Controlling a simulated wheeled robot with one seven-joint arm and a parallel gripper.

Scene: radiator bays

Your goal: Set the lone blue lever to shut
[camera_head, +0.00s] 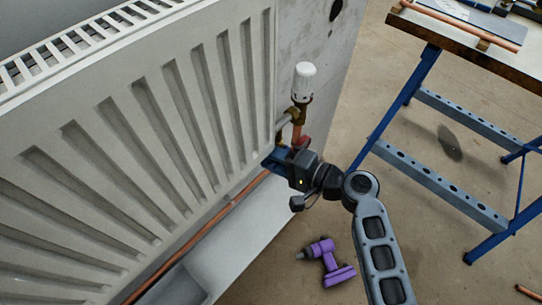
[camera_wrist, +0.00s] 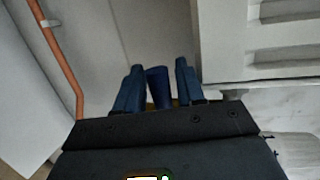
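The blue lever (camera_wrist: 158,88) shows in the wrist view as a dark blue, upright-looking piece between the two blue fingers of my gripper (camera_wrist: 159,65). The fingers stand apart, one on each side of it. It lies close to the left finger, and a narrow gap shows on the right, so the gripper looks open around it. In the head view my gripper (camera_head: 273,160) is low at the radiator's right end, below the brass valve. There the lever cannot be told apart from the blue fingers.
The white radiator (camera_head: 130,130) fills the left. A white-capped valve (camera_head: 303,82) rises above my gripper, with a reddish part (camera_head: 300,139) below it. A copper pipe (camera_head: 200,232) runs low. A purple drill (camera_head: 327,262) lies on the floor; a blue-legged workbench (camera_head: 425,95) stands right.

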